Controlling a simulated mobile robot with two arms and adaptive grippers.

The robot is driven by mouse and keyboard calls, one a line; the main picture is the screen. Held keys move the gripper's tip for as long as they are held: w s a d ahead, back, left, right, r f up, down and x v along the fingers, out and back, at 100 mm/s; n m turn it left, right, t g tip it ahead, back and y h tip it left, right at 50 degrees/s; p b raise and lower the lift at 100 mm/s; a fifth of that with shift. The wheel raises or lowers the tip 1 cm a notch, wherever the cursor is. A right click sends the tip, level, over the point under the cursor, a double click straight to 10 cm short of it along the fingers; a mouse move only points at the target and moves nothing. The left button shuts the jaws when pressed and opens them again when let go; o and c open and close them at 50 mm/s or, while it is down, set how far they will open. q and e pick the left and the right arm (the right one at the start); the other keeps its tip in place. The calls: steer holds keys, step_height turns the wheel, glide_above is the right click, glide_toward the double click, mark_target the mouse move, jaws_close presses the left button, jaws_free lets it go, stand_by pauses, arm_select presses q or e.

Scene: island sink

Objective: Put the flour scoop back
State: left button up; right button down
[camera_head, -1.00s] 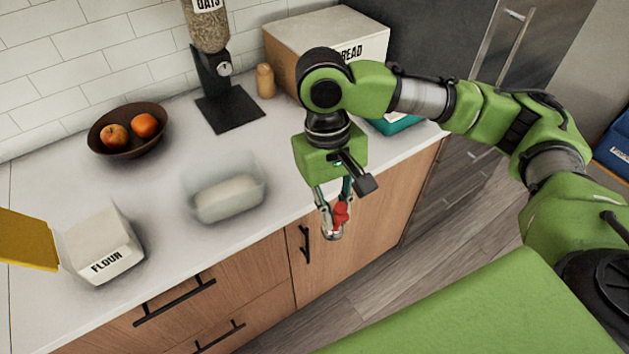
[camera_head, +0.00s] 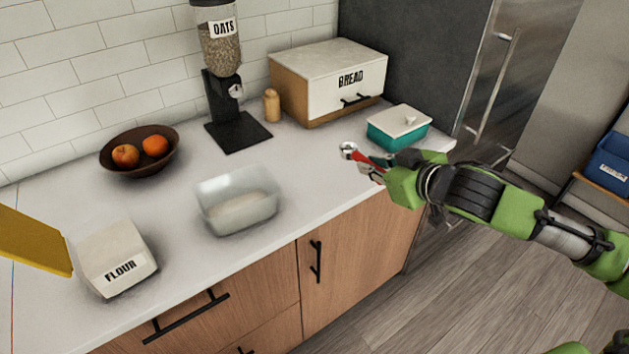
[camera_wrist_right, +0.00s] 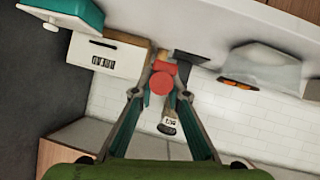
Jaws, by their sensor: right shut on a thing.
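The flour scoop (camera_head: 349,151) has a round metal bowl and a red handle. My right gripper (camera_head: 373,166) is shut on the red handle and holds the scoop above the counter's right part, the metal end pointing left. In the right wrist view the red handle (camera_wrist_right: 160,82) sits between the fingertips of my right gripper (camera_wrist_right: 161,90). The white flour box (camera_head: 118,260), labelled FLOUR, stands at the counter's lower left. A clear container (camera_head: 238,212) with pale contents stands between it and the scoop. My left gripper is not in view.
A teal box with a white lid (camera_head: 397,128) stands close behind my right gripper. The bread box (camera_head: 330,82), a small wooden shaker (camera_head: 271,105), the oats dispenser (camera_head: 238,130) and a fruit bowl (camera_head: 139,158) line the back. A yellow panel (camera_head: 33,241) juts in from the left.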

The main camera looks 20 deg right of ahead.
steer(key=shift+w+d+r+n+t+y, duration=0.1)
steer(key=shift+d+r+n+t+y, duration=0.2)
steer(key=shift+r+y, duration=0.25)
steer(key=shift+w+r, duration=0.1)
steer(key=shift+r, duration=0.1)
steer(key=shift+w+a, duration=0.2)
steer(key=w+a+f+p, duration=0.2)
steer(key=w+a+f, duration=0.1)
steer(key=w+a, duration=0.3)
glide_above(321, 185)
steer(key=f, duration=0.5)
steer(key=shift+s+d+f+p, duration=0.25)
steer(key=shift+s+f+p, duration=0.1)
steer(key=shift+p, duration=0.05)
steer(key=shift+w+a+f, duration=0.25)
steer(key=shift+w+f, duration=0.05)
steer(key=shift+f, duration=0.25)
step_height(321, 185, down, 2)
steer(key=shift+f+p, duration=0.1)
steer(key=shift+p, duration=0.35)
steer(key=shift+f, duration=0.45)
steer(key=shift+f, duration=0.1)
